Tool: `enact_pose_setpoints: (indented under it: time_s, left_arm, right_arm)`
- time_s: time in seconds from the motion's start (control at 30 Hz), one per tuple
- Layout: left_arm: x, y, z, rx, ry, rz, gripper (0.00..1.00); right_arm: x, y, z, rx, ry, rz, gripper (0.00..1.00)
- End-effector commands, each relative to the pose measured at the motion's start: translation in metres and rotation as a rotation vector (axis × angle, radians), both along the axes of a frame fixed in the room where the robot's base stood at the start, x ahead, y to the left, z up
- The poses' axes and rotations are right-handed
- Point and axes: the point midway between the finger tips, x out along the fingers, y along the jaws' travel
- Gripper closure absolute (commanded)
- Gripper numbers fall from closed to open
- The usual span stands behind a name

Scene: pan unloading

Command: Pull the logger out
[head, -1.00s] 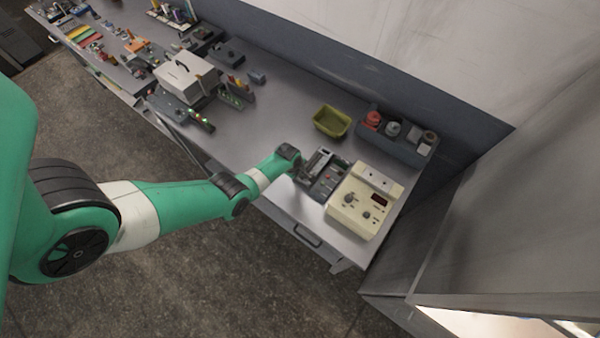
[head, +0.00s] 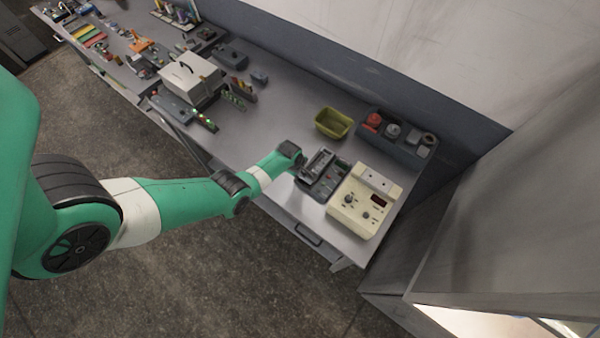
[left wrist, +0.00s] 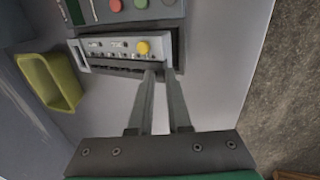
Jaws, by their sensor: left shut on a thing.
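The logger (left wrist: 112,47) is a grey box in the left wrist view, its face carrying small marks and a yellow button. It lies against the dark dock (head: 331,189), whose panel with red and green buttons also shows in the left wrist view (left wrist: 125,12). How deep the logger sits in the dock is hard to tell. My left gripper (left wrist: 161,69) is shut on the logger at its near edge. In the head view the left gripper (head: 302,163) reaches the dock's left end, its fingers small there. My right gripper is not in view.
A cream instrument (head: 361,205) stands right of the dock. An olive bin (head: 333,123) and a dark caddy (head: 399,146) of small items stand behind. A white box (head: 190,78) and several tools lie far left. The bench (head: 263,125) is clear between.

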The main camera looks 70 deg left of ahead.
Motion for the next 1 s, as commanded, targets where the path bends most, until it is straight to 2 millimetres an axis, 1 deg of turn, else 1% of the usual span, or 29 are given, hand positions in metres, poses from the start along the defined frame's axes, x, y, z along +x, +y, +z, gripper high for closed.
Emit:
enact_pose_setpoints:
  time_s: [0.03,0.07,0.1,0.17,0.2,0.27,0.83,0.93,1.0]
  left_arm:
    - [0.011,0.007,0.007,0.021,-0.031,0.0,1.0]
    - [0.011,0.007,0.007,0.021,-0.031,0.0,1.0]
    - [0.011,0.007,0.007,0.021,-0.031,0.0,0.77]
    - [0.011,0.007,0.007,0.021,-0.031,0.0,0.66]
    - [0.01,0.007,0.007,0.021,-0.031,0.0,0.59]
    - [0.01,0.006,0.007,0.02,-0.029,0.0,0.49]
    - [0.005,0.003,0.003,0.011,-0.017,0.0,0.49]
    - [0.005,0.003,0.007,0.011,-0.016,-0.001,0.49]
    - [0.005,0.002,0.014,0.011,-0.016,-0.001,0.49]
  right_arm:
    - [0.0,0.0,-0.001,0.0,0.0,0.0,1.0]
    - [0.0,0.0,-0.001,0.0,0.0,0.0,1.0]
    - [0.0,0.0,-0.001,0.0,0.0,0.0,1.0]
    - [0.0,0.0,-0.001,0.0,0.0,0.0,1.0]
    - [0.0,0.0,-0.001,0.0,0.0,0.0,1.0]
    - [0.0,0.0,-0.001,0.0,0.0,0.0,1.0]
    - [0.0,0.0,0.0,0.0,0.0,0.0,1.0]
    - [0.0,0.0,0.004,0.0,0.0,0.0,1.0]
    - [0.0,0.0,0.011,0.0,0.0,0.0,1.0]
